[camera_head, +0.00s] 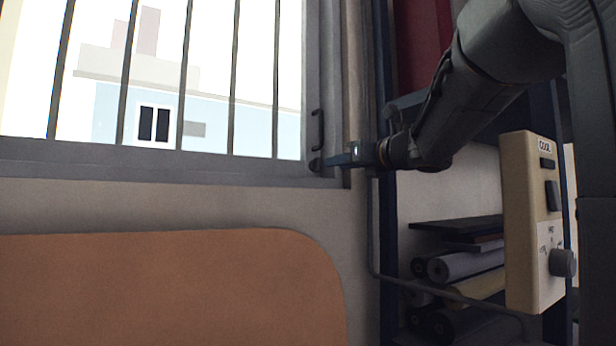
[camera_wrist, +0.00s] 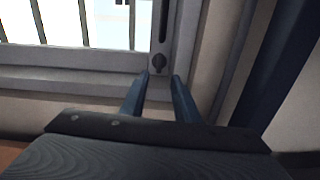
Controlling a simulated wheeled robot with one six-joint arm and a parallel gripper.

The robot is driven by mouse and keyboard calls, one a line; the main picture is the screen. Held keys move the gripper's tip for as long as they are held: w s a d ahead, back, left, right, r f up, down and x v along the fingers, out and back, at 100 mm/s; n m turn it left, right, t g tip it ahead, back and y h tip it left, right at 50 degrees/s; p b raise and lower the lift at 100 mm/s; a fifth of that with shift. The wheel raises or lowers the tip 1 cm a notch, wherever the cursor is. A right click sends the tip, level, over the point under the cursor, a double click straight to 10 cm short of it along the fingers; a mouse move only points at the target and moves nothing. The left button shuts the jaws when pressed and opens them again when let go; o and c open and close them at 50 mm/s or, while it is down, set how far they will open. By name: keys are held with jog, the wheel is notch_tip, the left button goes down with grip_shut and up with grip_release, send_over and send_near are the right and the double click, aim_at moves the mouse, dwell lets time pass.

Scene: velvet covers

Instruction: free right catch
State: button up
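The right catch (camera_head: 316,165) is a small dark rounded piece on the grey window frame (camera_head: 180,163), at its lower right corner. In the wrist view the catch (camera_wrist: 158,63) shows just beyond and between my fingertips. My gripper (camera_head: 328,161) comes in from the right, level with the catch. In the wrist view my gripper (camera_wrist: 161,76) has its two blue fingers apart with nothing between them. I cannot tell whether a fingertip touches the catch.
A dark upright handle (camera_head: 317,128) sits on the frame just above the catch. Vertical bars (camera_head: 182,75) cross the window. A brown rounded panel (camera_head: 170,290) stands below. At right are a shelf with rolls (camera_head: 465,264) and a beige control box (camera_head: 533,222).

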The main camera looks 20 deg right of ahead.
aim_at(320, 166)
jog(key=shift+n, duration=0.4)
jog(key=w, duration=0.2)
jog(key=w+a+p, duration=0.1)
jog(key=w, duration=0.2)
jog(key=w+p, duration=0.1)
jog(key=w, duration=0.1)
jog(key=shift+w+a+r, duration=0.15)
jog(key=shift+w+a, duration=0.15)
jog(key=shift+c, duration=0.4)
grip_shut()
